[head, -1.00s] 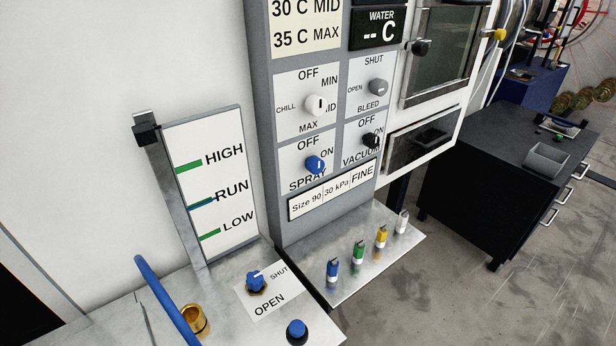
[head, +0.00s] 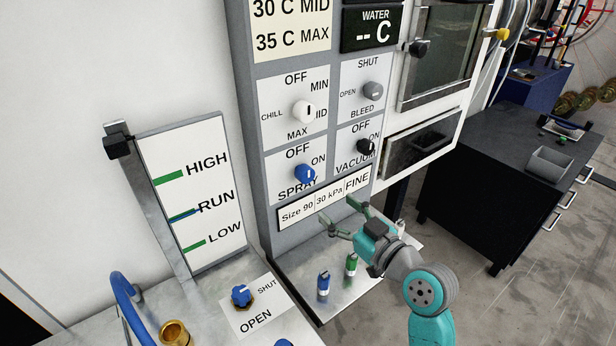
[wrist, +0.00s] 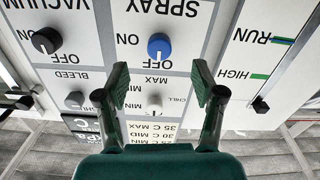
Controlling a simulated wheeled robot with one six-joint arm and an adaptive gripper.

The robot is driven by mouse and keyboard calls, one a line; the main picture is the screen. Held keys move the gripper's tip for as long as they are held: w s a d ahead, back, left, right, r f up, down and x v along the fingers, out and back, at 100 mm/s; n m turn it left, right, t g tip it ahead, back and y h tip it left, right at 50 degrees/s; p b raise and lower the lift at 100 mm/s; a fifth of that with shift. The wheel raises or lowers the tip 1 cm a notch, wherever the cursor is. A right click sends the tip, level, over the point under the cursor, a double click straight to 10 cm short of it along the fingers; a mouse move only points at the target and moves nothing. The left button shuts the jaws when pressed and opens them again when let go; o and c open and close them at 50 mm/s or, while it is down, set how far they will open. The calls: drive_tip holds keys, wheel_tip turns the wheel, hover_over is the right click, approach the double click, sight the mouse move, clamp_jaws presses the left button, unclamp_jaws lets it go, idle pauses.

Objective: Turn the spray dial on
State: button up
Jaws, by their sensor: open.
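The spray dial (head: 305,174) is a blue knob on a white plate marked OFF above and ON to the right. Its pale mark appears to point toward OFF. In the upside-down wrist view the spray dial (wrist: 159,46) lies between and beyond my fingertips. My gripper (head: 338,213) is open and empty, below and right of the dial in the head view, clear of it. The wrist view shows both green fingers of my gripper (wrist: 160,78) spread wide, with nothing between them.
The black vacuum dial (head: 366,147) is right of the spray dial, the white chill dial (head: 304,112) above it, and the grey bleed dial (head: 373,91) upper right. A level gauge (head: 188,150) stands left.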

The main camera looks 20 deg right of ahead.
sight(309, 178)
drive_tip(key=shift+n+y, duration=0.3)
drive_tip(key=shift+n, duration=0.1)
drive_tip(key=x, duration=0.4)
drive_tip(key=r+x, duration=0.1)
drive_tip(key=x, duration=0.2)
drive_tip(key=r+x, duration=0.1)
drive_tip(key=x, duration=0.3)
drive_tip(key=shift+w+d, duration=0.1)
drive_tip(key=shift+w, duration=0.25)
drive_tip(key=c, duration=1.1)
